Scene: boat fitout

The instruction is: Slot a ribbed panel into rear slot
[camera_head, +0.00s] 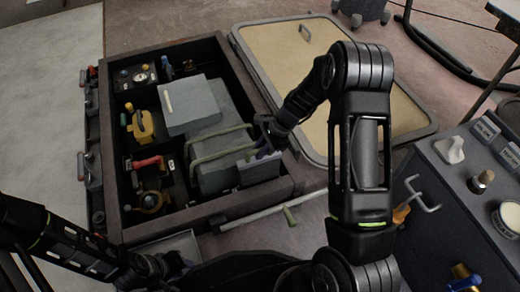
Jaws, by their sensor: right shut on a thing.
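My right gripper (264,150) reaches down over the right side of an open dark box (200,216). It is shut on a grey panel (258,170) that stands at the box's inner right edge. Ribs on the panel are too small to make out, and the gripper partly covers its top. Larger grey blocks (190,105) fill the middle of the box, with green bar handles (220,131) beside the gripper. The rear slot cannot be told apart. My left gripper (165,270) is low at the picture's bottom, outside the box; its jaws are unclear.
The box's left compartments hold a yellow fitting (141,126), a red-handled part (147,162) and other hardware. A beige framed lid (330,75) lies open behind. A grey console with knobs (450,150) stands at right.

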